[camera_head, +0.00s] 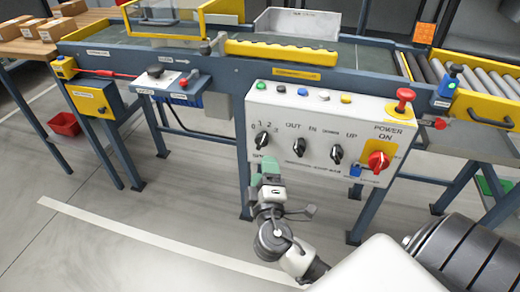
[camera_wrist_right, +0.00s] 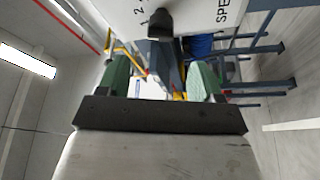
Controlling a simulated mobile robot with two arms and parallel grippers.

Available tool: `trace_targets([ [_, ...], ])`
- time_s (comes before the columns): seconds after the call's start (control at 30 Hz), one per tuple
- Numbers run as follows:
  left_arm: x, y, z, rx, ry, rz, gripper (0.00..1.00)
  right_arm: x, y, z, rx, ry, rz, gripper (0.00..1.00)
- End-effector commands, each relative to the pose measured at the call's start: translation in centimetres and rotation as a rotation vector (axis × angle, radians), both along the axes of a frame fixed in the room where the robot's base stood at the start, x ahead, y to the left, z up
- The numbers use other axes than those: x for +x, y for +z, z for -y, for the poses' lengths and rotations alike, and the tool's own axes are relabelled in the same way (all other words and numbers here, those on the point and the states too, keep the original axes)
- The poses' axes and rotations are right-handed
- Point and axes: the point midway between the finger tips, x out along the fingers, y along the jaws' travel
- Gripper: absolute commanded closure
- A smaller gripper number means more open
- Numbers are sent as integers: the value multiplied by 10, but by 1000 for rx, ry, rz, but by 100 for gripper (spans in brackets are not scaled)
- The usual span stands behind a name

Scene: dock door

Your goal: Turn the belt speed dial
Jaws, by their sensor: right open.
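The belt speed dial (camera_head: 262,141) is a black knob on the left of the light grey control panel (camera_head: 296,173). Numbers are printed around it and a partly hidden label starting "SPE" lies below. My right gripper (camera_head: 263,172), with green fingers, is just below and in front of the dial. In the right wrist view the dial (camera_wrist_right: 160,24) shows at the top, beyond the fingertips of the open right gripper (camera_wrist_right: 160,76). Nothing is between the fingers, and they are apart from the dial. My left gripper is not in view.
To the dial's right are two black knobs (camera_head: 300,147) (camera_head: 337,153) and a red power switch (camera_head: 378,161). A red mushroom button (camera_head: 404,97) and several small buttons line the panel top. The conveyor (camera_head: 367,57) runs behind; a red bin (camera_head: 65,124) is on the floor.

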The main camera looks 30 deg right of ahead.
Motion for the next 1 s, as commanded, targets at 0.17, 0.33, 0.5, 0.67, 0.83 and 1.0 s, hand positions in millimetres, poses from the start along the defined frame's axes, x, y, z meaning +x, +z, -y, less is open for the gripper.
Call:
trace_targets([
  [0.17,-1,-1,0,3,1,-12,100,31,6,16,-4,1,1,34],
  [0.33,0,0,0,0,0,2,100,58,10,31,-2,-1,0,34],
  [0.5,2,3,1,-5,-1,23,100,75,11,41,-2,0,-3,34],
  [0.67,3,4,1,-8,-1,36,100,81,12,44,1,1,-4,34],
  [0.83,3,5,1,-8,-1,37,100,82,12,44,1,1,-5,34],
  [1.0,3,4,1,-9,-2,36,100,81,12,44,0,1,-5,49],
])
